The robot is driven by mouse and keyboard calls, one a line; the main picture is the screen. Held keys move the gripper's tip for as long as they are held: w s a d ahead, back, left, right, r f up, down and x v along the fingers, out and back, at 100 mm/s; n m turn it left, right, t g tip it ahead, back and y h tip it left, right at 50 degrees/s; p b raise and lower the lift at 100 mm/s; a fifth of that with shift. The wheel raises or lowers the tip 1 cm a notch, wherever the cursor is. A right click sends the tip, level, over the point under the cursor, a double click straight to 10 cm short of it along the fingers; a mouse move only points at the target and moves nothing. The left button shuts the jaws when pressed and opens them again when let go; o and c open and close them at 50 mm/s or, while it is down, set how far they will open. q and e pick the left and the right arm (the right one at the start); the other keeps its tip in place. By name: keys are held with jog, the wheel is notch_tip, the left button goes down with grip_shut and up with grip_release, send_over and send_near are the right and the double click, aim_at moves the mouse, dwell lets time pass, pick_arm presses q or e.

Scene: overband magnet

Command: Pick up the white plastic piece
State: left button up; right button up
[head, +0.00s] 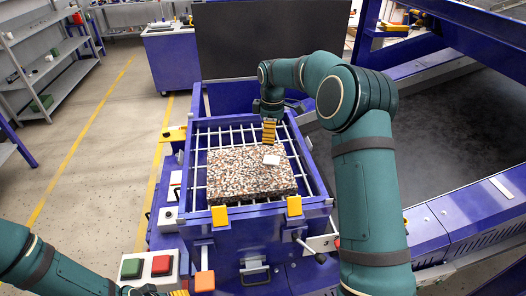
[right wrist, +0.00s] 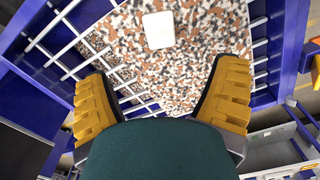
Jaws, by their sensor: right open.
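The white plastic piece (head: 271,160) is a small flat rectangle lying on a speckled brown, white and black block (head: 240,182). In the right wrist view the piece (right wrist: 158,30) lies at the top middle, ahead of the jaws and apart from them. My right gripper (head: 269,130) has yellow fingers and hangs just behind the piece in the head view. In the right wrist view my right gripper (right wrist: 165,100) is open, with nothing between its fingers. My left arm enters at the lower left of the head view; only a bit of yellow shows at the bottom edge, so its jaw state is unclear.
The block rests on a white grid (head: 200,165) inside a blue frame (head: 180,218) with raised walls. Yellow clamps (head: 219,215) sit at its front edge. A red and green button box (head: 148,267) stands front left. A dark belt (head: 440,130) lies right.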

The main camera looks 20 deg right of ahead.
aim_at(271, 159)
notch_tip(271, 159, down, 8)
jog(key=shift+r+b, duration=0.25)
jog(key=shift+b, duration=0.15)
jog(key=shift+s+d+f+b, duration=0.1)
jog(key=shift+f+b, duration=0.2)
jog(key=shift+f, duration=2.85)
jog(key=shift+r, duration=0.1)
jog(key=c, duration=1.3)
